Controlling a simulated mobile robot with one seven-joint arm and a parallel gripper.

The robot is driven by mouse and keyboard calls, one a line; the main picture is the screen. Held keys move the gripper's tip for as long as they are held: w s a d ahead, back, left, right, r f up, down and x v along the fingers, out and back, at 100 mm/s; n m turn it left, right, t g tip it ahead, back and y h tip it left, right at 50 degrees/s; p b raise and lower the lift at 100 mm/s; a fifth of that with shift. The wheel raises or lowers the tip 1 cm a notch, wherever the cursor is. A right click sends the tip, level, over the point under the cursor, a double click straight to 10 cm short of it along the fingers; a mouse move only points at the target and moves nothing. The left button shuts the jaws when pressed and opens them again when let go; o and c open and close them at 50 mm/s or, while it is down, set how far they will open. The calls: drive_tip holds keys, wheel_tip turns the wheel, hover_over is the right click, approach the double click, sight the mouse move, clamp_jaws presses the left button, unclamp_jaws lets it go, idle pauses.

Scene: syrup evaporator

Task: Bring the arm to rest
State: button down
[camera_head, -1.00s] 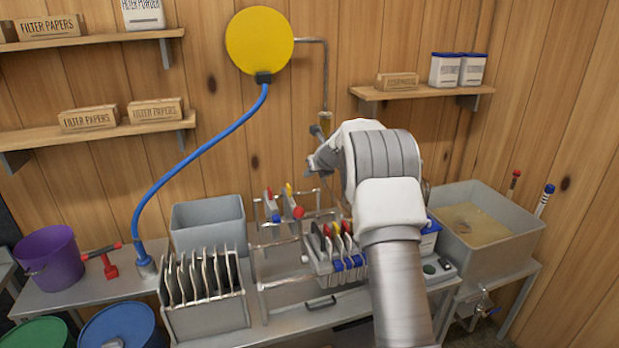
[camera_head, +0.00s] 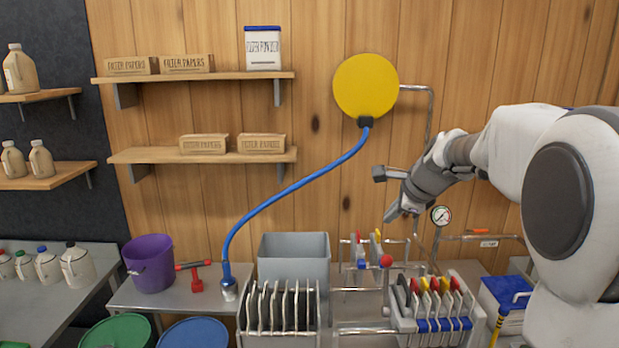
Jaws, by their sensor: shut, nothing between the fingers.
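My arm reaches in from the right side of the view, with its large white links in the foreground. My gripper (camera_head: 394,212) is at the arm's far end, pointing down and left. It is shut and empty. It hangs in the air in front of the wooden wall, above the filter press (camera_head: 430,318) and below the yellow disc (camera_head: 366,86). It appears apart from everything around it. My arm hides part of the bench and wall on the right.
A blue hose (camera_head: 290,192) runs from the disc to the bench. A grey bin (camera_head: 294,258), a rack of plates (camera_head: 281,305), a purple bucket (camera_head: 149,262) and a pressure gauge (camera_head: 441,215) stand nearby. Shelves (camera_head: 190,155) hold filter paper boxes.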

drive_tip(key=s+a+r+n+g, duration=0.1)
drive_tip(key=s+a+n, duration=0.1)
drive_tip(key=s+n, duration=0.5)
drive_tip(key=s+a+n, duration=0.2)
drive_tip(key=s+n, duration=0.1)
drive_tip(key=s, duration=0.7)
drive_tip(key=s+f+n+h+b, duration=0.1)
drive_tip(key=s+f+n, duration=0.2)
drive_tip(key=s, duration=0.6)
drive_tip(key=s+f+n+g+h+b, duration=0.1)
drive_tip(key=s+f+n, duration=0.2)
drive_tip(key=s+n, duration=0.4)
drive_tip(key=shift+s+f, duration=0.4)
drive_tip(key=shift+s, duration=0.5)
